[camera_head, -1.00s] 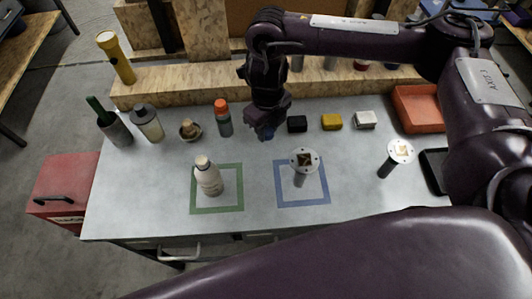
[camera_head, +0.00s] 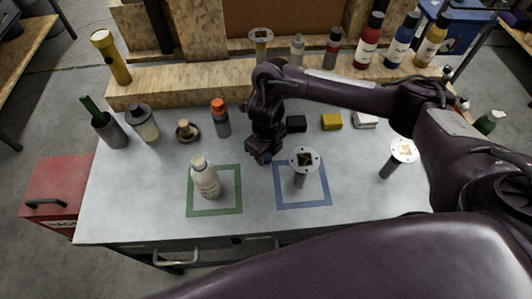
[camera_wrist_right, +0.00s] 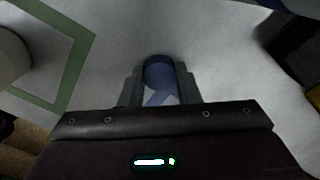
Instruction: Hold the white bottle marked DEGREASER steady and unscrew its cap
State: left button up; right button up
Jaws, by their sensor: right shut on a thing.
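The white bottle (camera_head: 206,180) stands upright inside the green square outline (camera_head: 228,211) on the bench, with a pale cap (camera_head: 198,161) on top. Its lettering is too small to read. In the right wrist view a rounded pale thing at the left edge, beside the green line, looks like the bottle (camera_wrist_right: 12,58). My right gripper (camera_head: 261,158) is to the right of the bottle, apart from it, between the green and blue squares. It is shut on a small blue thing (camera_wrist_right: 158,73), which I cannot identify. My left gripper is not in view.
A flanged post (camera_head: 304,160) stands in the blue square (camera_head: 302,206); another post (camera_head: 403,152) stands further right. An orange-capped bottle (camera_head: 220,120), a brown-topped item (camera_head: 186,130) and a pale dark-topped bottle (camera_head: 143,124) stand behind. The bench front is clear.

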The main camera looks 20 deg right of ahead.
jog(key=shift+f, duration=0.2)
jog(key=o, duration=1.1)
jog(key=shift+r, duration=0.1)
